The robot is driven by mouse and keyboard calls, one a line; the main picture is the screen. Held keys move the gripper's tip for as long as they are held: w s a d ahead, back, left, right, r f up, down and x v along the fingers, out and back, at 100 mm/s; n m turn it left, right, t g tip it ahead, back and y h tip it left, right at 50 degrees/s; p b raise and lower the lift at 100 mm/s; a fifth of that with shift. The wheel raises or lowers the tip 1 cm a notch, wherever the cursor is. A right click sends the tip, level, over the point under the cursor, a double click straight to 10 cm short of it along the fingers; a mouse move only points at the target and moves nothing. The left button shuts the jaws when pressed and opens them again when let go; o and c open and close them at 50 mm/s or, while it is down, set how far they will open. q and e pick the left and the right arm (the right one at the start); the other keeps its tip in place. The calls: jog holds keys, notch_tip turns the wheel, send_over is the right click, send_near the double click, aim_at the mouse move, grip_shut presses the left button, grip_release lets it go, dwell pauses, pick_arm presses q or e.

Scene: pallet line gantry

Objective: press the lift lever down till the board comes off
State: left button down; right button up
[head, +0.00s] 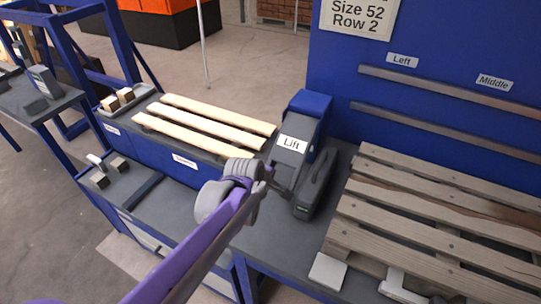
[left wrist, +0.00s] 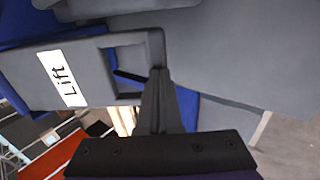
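The lift lever, a dark grey arm with a white "Lift" label (head: 291,143), is at the centre of the head view. In the left wrist view the lever (left wrist: 25,82) ends in a rectangular loop handle (left wrist: 130,40). My left gripper (head: 268,172) is at the near end of the lever. In the left wrist view its fingers (left wrist: 159,75) are close together at the handle's outer bar and look shut on it; the fingers hide part of the bar. The worn wooden pallet (head: 440,215) lies at the right, its boards in place. My right gripper is not in view.
A dark grey device (head: 314,185) stands beside the lever. Three pale boards (head: 215,125) lie to the left on the bench. A blue panel (head: 430,50) with "Left" and "Middle" rails rises behind the pallet. A pale block (head: 327,270) sits at the pallet's near corner.

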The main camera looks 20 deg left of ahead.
pick_arm(q)
jog(key=shift+w+f+t+b, duration=0.25)
jog(key=shift+f+t+b, duration=0.05)
jog(key=shift+f, duration=0.5)
jog(key=shift+b+x, duration=0.6)
jog(key=shift+x, duration=0.4)
jog(key=shift+s+d+f, duration=0.1)
jog(key=shift+s+f, duration=0.05)
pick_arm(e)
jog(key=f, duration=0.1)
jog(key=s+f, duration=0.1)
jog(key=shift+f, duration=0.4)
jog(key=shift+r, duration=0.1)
